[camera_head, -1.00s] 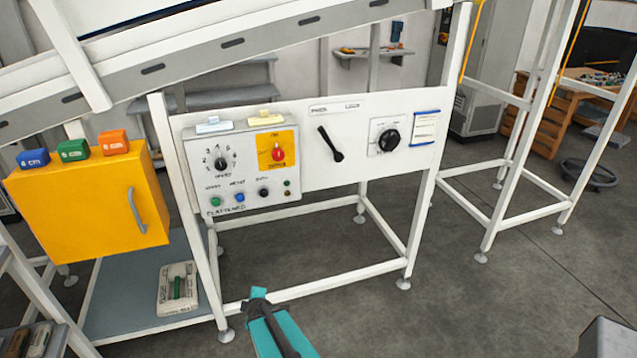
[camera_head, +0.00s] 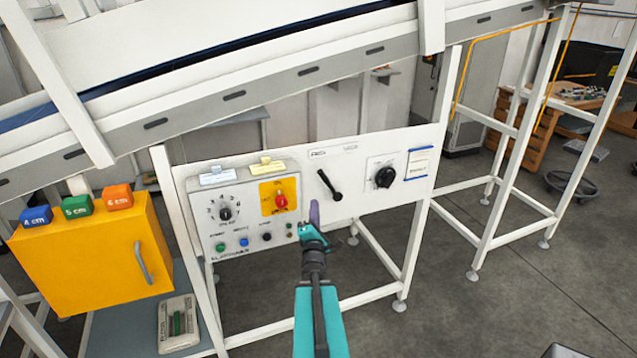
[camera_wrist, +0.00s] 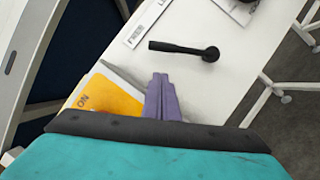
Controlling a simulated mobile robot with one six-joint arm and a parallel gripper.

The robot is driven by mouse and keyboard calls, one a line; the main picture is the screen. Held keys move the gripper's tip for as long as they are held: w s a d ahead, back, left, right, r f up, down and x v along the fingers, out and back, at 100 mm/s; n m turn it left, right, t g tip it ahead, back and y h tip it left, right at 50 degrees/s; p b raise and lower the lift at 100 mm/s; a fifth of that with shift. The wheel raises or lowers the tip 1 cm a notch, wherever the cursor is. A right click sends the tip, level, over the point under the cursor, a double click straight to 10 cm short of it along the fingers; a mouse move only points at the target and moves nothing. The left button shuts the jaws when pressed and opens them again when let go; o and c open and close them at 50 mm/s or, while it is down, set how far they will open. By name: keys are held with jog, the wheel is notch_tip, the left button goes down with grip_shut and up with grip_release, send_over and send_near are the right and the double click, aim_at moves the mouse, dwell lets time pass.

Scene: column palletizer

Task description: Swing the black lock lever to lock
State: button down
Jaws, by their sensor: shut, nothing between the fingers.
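The black lock lever (camera_head: 330,186) is on the white panel (camera_head: 408,193). It slants from upper left to a round knob end at lower right. It also shows in the wrist view (camera_wrist: 184,49), with its round end at the right. My gripper (camera_head: 314,211) is in front of the panel, just below and left of the lever. Its purple fingers also show in the wrist view (camera_wrist: 162,97), shut and empty. A gap separates them from the lever in that view. Two small label plates sit above the lever; their lettering is too blurred to read for sure.
Left of the lever is a control box (camera_head: 243,214) with a dial, buttons and a red switch on yellow. Right of it is a black rotary knob (camera_head: 385,177). A yellow cabinet (camera_head: 92,256) stands at the left. A sloping conveyor (camera_head: 270,84) runs above the panel.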

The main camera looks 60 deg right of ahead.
aim_at(328, 182)
jog(key=shift+s+d+r, duration=0.15)
jog(key=shift+s+r, duration=0.05)
jog(key=shift+s, duration=0.1)
jog(key=shift+d+f+b, duration=0.15)
jog(key=shift+d+b, duration=0.1)
jog(key=shift+b, duration=0.5)
jog(key=b+x, duration=0.4)
jog(key=b, duration=1.3)
jog(key=shift+w+d, duration=0.25)
jog(key=shift+d, duration=0.05)
dwell(0.4)
jog(key=shift+p+x, duration=0.75)
jog(key=shift+x, duration=1.75)
